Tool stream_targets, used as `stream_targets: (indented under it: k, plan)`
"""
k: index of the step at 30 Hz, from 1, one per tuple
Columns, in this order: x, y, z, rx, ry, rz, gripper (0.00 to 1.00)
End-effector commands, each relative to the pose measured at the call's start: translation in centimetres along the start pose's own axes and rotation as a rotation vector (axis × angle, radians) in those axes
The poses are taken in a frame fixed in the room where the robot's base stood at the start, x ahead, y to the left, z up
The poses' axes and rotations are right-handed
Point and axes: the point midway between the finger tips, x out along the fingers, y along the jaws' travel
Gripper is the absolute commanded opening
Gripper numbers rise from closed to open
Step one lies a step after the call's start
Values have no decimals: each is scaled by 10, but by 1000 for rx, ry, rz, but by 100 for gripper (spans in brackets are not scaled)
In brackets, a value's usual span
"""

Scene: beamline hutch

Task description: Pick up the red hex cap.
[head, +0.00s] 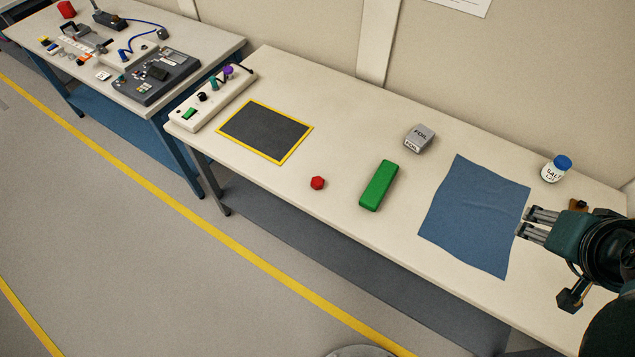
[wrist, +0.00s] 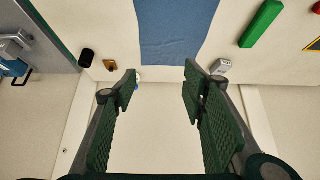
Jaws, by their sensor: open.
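The red hex cap (head: 317,183) lies on the near table, close to its front edge, between the dark yellow-bordered mat and the green block in the head view. My gripper (head: 533,222) is open and empty at the right of the head view, near the right edge of the blue cloth, well to the right of the cap. In the wrist view its two fingers (wrist: 163,85) stand apart with nothing between them.
A green block (head: 378,185), a grey foil box (head: 418,138), a blue cloth (head: 474,216) and a blue-lidded salt jar (head: 555,169) lie between gripper and cap or nearby. The yellow-bordered mat (head: 264,130) and a white control strip (head: 211,98) are left. Table around the cap is clear.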

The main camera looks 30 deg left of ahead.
Motion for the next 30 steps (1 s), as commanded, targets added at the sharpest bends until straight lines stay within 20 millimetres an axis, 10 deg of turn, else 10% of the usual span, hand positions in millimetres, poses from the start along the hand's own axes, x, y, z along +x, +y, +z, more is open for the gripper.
stream_targets:
  k: [11, 30]
  plan:
    - [8, -21, -14, -65, -33, -28, 42]
    - [50, -115, -54, -328, -157, -131, 42]
